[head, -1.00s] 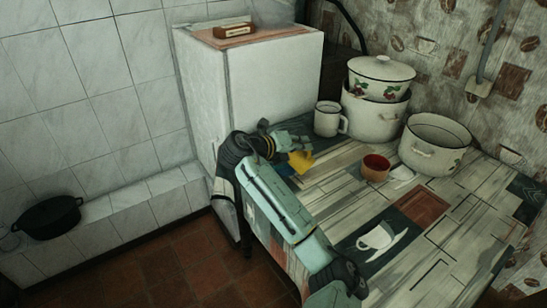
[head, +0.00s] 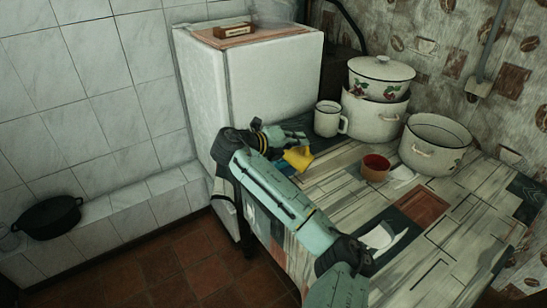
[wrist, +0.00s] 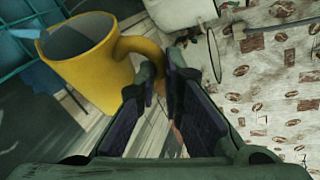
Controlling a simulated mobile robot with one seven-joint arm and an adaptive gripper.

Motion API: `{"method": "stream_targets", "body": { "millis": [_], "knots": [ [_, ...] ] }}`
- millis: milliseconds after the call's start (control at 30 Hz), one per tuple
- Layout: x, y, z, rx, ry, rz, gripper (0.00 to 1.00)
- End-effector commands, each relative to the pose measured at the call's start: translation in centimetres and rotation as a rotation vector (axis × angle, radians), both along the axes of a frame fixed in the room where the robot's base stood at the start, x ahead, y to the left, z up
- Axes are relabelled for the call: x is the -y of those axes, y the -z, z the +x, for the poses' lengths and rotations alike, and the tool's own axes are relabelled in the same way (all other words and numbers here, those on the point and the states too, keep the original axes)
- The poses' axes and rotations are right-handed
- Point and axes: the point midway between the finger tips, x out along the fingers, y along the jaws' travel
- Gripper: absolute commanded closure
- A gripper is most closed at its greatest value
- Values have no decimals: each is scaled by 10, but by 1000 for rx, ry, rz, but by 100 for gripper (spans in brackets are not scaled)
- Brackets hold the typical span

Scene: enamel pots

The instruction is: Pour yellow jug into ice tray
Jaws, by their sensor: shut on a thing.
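The yellow jug (head: 298,158) is at the far left end of the table in the head view, beside my gripper (head: 287,143). In the wrist view the yellow jug (wrist: 95,70) fills the upper left, its handle running to my fingertips (wrist: 160,75). My gripper is shut on that handle. The jug looks held above the table; its exact tilt and contents are hard to tell. A small blue patch (wrist: 42,78) shows behind the jug in the wrist view; it may be the ice tray, but the jug hides most of it.
A red-brown cup (head: 375,167) stands right of the jug. A white mug (head: 328,118), a lidded pot stack (head: 378,115) and an open pot (head: 435,145) stand behind. A white fridge (head: 255,85) is at the left. The table's front right is clear.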

Motion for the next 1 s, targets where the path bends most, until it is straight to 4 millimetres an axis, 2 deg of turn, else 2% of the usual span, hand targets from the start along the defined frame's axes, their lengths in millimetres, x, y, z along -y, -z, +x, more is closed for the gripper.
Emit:
{"method": "stream_targets", "body": {
  "millis": [433, 567, 700, 1000],
  "knots": [
    [-1, -1, 1, -3, 0, -8, 100],
    [9, 12, -7, 56, 4, 97, 100],
    [11, 8, -7, 87, 0, 123, 100],
    [15, 13, -11, 133, 0, 198, 100]
  ]
}}
